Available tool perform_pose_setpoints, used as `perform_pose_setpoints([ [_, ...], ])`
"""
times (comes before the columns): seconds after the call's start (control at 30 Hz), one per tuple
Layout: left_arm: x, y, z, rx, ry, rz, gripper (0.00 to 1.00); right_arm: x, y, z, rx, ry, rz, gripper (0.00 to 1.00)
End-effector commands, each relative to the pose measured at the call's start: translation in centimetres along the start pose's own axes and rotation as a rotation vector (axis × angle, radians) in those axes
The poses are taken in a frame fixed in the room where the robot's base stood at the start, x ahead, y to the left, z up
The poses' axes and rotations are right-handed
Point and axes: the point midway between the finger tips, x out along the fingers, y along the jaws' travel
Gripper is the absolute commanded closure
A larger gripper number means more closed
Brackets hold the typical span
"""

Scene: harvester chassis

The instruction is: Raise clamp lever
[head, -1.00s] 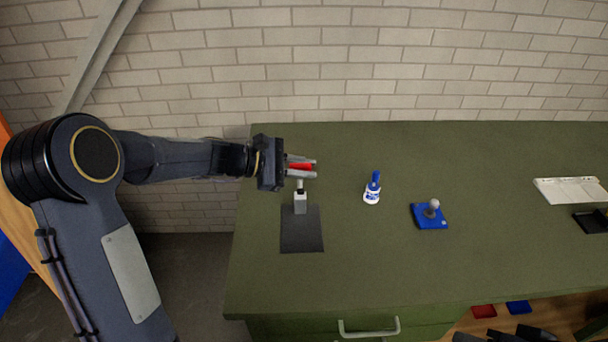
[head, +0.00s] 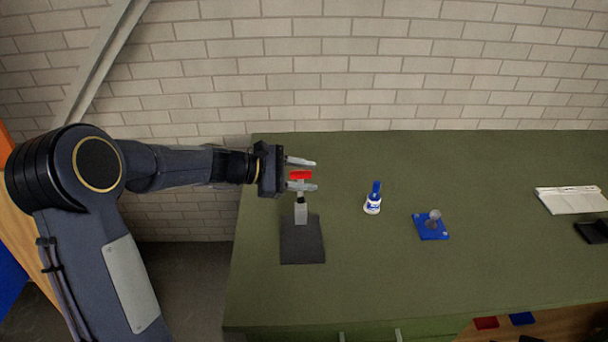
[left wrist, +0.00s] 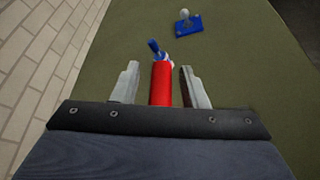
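The clamp stands at the left of the green bench on a dark plate (head: 302,240), with a pale upright block (head: 301,214). Its lever has a red grip (head: 300,175), which also shows in the left wrist view (left wrist: 161,84). My left gripper (head: 301,174) is open, with one finger on each side of the red grip. In the left wrist view (left wrist: 160,86) a gap shows between the grip and each finger. The lower part of the lever is partly hidden behind the near finger in the head view. My right gripper is not in view.
A white bottle with a blue top (head: 373,199) stands right of the clamp. A blue plate with a grey ball-topped knob (head: 431,226) lies farther right. A white tray (head: 570,199) and a black item sit at the right end.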

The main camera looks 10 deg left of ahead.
Motion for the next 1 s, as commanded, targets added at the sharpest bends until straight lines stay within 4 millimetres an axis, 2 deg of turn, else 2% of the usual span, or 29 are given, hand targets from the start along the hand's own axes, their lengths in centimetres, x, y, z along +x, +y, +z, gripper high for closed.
perform_pose_setpoints([
  [0.23, -0.8, 0.0, -0.1, 0.001, 0.000, 0.002, 0.60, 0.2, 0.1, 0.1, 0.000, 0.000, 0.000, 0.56],
  [0.5, -5.3, 0.0, -0.2, 0.001, 0.002, 0.003, 0.60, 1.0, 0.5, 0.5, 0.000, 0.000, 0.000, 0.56],
  [0.63, -7.0, 0.0, -0.1, 0.001, 0.001, 0.002, 0.60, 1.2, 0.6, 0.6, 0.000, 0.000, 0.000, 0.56],
  [0.8, -7.8, 0.0, 0.0, 0.000, 0.000, 0.000, 0.60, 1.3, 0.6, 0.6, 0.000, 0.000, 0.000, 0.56],
  [1.0, -7.8, 0.0, 0.0, 0.000, 0.000, 0.000, 0.60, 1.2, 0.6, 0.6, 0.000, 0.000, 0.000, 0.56],
])
